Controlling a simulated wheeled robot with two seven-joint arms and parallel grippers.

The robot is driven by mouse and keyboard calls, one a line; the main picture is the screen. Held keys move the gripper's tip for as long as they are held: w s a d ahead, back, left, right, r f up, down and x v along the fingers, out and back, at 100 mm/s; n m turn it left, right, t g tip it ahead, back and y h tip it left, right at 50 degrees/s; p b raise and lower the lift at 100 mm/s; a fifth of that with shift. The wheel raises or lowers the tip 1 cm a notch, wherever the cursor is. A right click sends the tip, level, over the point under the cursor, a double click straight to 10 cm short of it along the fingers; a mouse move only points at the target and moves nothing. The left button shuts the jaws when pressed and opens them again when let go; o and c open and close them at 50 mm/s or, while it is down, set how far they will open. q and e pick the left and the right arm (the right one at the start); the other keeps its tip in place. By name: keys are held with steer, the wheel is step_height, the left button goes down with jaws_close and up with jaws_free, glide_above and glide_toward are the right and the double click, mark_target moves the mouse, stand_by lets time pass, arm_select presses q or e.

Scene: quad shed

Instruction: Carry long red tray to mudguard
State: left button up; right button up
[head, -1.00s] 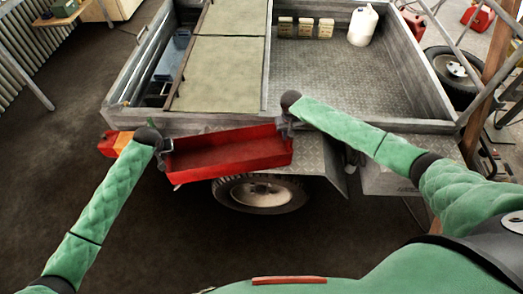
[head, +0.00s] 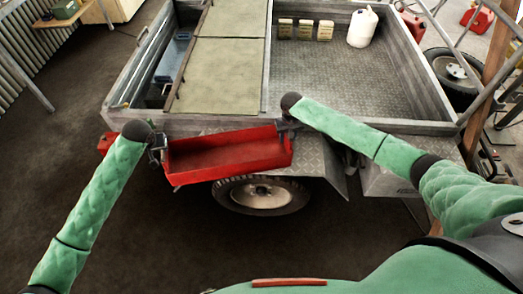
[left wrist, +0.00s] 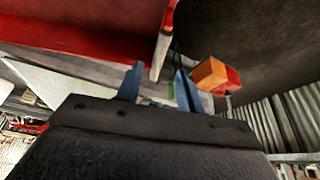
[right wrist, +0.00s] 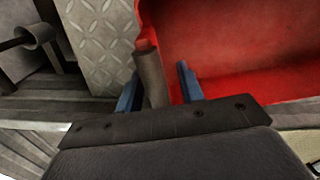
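The long red tray (head: 228,158) lies at the near side of the trailer, over the checker-plate mudguard (head: 318,162) above the wheel. It tilts slightly in the picture, left end lower. Its underside is hidden, so full contact cannot be told. My left gripper (head: 158,150) is at the tray's left end. In the left wrist view its fingers (left wrist: 158,85) are apart, with the tray's handle end just beyond them. My right gripper (head: 284,124) is at the right end. In the right wrist view its fingers (right wrist: 158,88) stand open around a dark handle (right wrist: 150,75), with a gap on one side.
The trailer bed (head: 340,85) lies behind the tray, with a white jug (head: 362,27) and several small boxes at its far side. The trailer wheel (head: 262,194) is below. A red-and-orange lamp (left wrist: 215,75) is near my left gripper.

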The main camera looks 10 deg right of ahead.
arm_select(q)
steer(key=v, duration=0.3)
steer(key=shift+s+r, duration=0.2)
steer(key=shift+r, duration=0.15)
arm_select(e)
steer(key=shift+r, duration=0.15)
step_height(320, 180, up, 12)
steer(key=shift+f, duration=0.15)
arm_select(q)
steer(key=shift+r, duration=0.1)
